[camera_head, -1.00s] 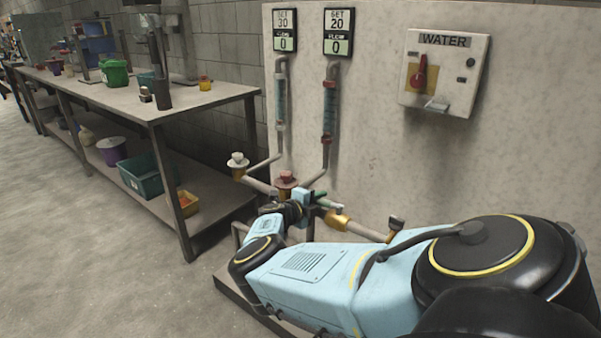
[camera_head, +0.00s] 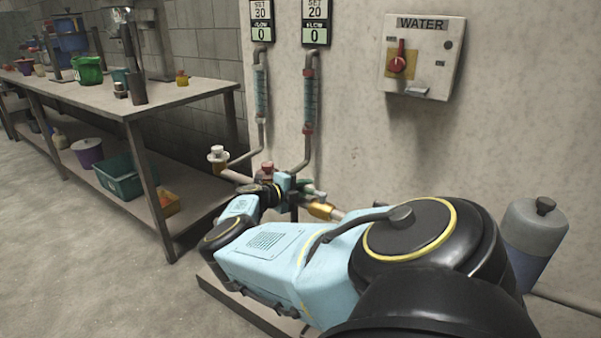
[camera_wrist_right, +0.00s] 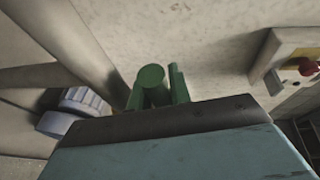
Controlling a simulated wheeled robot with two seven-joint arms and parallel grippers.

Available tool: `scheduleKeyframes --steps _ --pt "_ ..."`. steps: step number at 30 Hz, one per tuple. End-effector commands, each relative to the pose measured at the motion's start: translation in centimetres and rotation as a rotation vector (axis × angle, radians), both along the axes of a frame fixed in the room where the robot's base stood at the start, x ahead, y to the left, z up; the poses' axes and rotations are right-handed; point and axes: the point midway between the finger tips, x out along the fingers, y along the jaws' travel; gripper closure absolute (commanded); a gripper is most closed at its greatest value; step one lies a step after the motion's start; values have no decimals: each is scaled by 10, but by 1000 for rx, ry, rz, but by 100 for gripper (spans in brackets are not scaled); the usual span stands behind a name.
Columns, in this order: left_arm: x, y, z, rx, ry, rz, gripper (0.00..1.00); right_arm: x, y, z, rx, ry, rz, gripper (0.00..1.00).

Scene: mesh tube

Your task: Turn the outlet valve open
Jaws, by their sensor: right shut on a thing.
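The handle's exact angle is hard to tell. My left gripper is not in view.
A white-knobbed valve (camera_head: 217,153) and a red-knobbed valve (camera_head: 267,169) stand beside the gripper. Two flow displays (camera_head: 316,34) above read 0. A WATER box (camera_head: 423,72) with a red knob hangs on the wall. A workbench (camera_head: 150,98) stands at left. A grey cylinder (camera_head: 535,228) stands at right.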

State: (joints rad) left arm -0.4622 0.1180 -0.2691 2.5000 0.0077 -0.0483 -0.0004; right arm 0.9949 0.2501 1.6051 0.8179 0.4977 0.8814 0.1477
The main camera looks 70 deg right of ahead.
Motion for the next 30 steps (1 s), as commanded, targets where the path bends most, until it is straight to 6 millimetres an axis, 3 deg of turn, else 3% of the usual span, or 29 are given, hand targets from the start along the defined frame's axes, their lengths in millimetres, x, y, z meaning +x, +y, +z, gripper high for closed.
scheduleKeyframes --steps 9,10,14,25,30 --pt "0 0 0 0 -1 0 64 -2 -1 0 0 1 -5 100" --pt "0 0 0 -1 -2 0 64 -2 -1 0 0 1 -5 76" --pt "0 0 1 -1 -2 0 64 -2 0 0 0 1 -4 59" --pt "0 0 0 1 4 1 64 0 1 -1 3 -1 1 59" --pt "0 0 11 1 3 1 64 4 13 3 4 0 3 59"
